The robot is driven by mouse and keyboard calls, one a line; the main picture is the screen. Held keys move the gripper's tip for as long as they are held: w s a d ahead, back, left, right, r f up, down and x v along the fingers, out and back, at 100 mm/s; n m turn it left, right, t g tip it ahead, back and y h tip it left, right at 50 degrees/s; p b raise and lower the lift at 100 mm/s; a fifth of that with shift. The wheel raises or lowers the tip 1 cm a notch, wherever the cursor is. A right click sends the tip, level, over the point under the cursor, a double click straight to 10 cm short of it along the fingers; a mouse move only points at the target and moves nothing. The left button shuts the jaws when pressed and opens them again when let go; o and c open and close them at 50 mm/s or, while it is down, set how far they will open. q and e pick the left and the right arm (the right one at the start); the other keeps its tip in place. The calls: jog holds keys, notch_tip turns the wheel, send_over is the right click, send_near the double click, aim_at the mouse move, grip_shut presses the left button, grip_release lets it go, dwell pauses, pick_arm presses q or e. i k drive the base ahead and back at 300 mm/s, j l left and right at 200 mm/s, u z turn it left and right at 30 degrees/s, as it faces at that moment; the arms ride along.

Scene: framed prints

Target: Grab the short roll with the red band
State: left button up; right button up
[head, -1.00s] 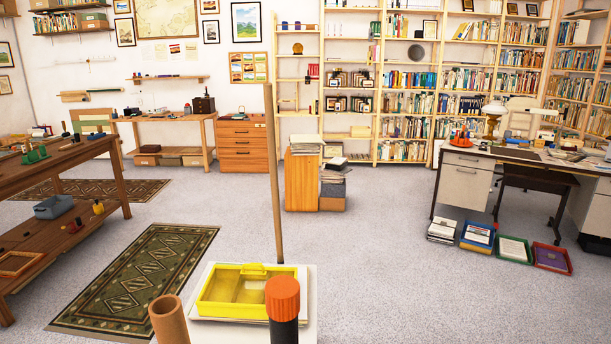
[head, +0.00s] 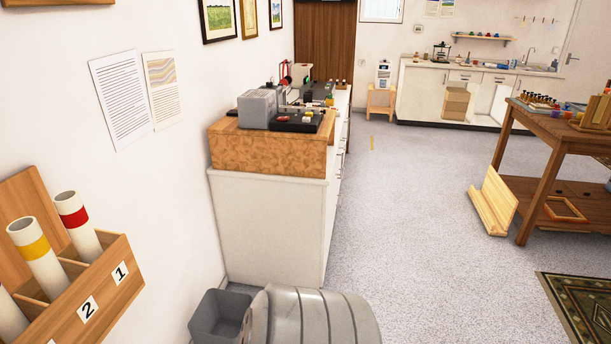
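The white roll with a red band (head: 78,226) stands tilted in the compartment marked 1 of a wooden wall rack (head: 112,283), at the left of the head view. Its open top end shows and its lower end is hidden behind the rack's front board. A white roll with a yellow band (head: 37,257) stands beside it in the compartment marked 2. Another white roll (head: 10,316) is cut off at the left edge. Neither of my grippers is in view.
A white cabinet with a wooden block top (head: 268,215) stands against the wall right of the rack. A grey bin (head: 219,318) and a ribbed grey rounded shape (head: 312,318) are at the bottom. Carpet is open to the right, before a wooden table (head: 540,165).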

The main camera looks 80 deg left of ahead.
aim_at(70, 206)
jog(key=u, duration=3.8)
